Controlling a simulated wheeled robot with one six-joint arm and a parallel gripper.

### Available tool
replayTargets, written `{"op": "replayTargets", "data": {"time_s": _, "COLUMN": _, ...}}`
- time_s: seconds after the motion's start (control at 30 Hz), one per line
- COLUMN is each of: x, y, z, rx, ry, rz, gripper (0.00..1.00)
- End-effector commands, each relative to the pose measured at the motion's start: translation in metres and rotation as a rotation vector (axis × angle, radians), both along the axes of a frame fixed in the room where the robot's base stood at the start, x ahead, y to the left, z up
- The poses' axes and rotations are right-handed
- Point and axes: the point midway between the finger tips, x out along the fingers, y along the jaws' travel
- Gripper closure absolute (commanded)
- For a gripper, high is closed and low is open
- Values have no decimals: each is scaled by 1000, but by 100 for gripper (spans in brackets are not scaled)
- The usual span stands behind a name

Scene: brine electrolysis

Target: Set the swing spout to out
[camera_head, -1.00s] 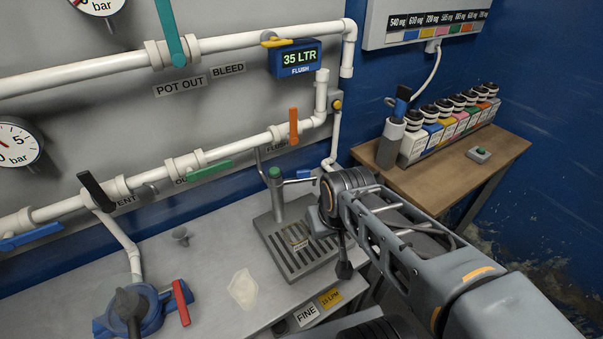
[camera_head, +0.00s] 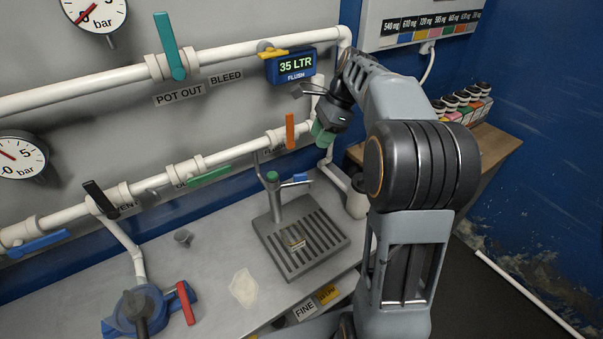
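What appears to be the swing spout is a grey tap (camera_head: 276,203) with a green cap, standing on the slotted drip tray (camera_head: 331,233). Its thin grey arm points right and ends in a blue tip (camera_head: 302,178). My gripper (camera_head: 318,117) is above and to the right of the tap, in front of the upright white pipe and below the flush display. It is apart from the tap in the picture. I see no object held, but its fingers are small and partly hidden, so I cannot tell their opening.
An orange valve lever (camera_head: 290,131) is just left of my gripper. The blue flush display (camera_head: 292,66) is above it. White pipes (camera_head: 230,160) with a green lever (camera_head: 209,175) cross the wall panel. A wooden bench (camera_head: 493,150) with bottles stands right. The counter (camera_head: 210,270) is mostly clear.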

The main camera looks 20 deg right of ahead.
Motion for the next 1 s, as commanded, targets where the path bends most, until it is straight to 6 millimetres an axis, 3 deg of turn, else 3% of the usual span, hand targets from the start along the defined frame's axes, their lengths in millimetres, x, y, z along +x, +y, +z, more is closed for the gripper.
{"op": "replayTargets", "data": {"time_s": 0.17, "x": 0, "y": 8, "z": -19, "rx": 1, "ry": 11, "rz": -16, "gripper": 62}}
{"op": "replayTargets", "data": {"time_s": 0.6, "x": 2, "y": 39, "z": -94, "rx": -1, "ry": 10, "rz": -13, "gripper": 62}}
{"op": "replayTargets", "data": {"time_s": 1.0, "x": 4, "y": 51, "z": -125, "rx": -2, "ry": 6, "rz": -15, "gripper": 62}}
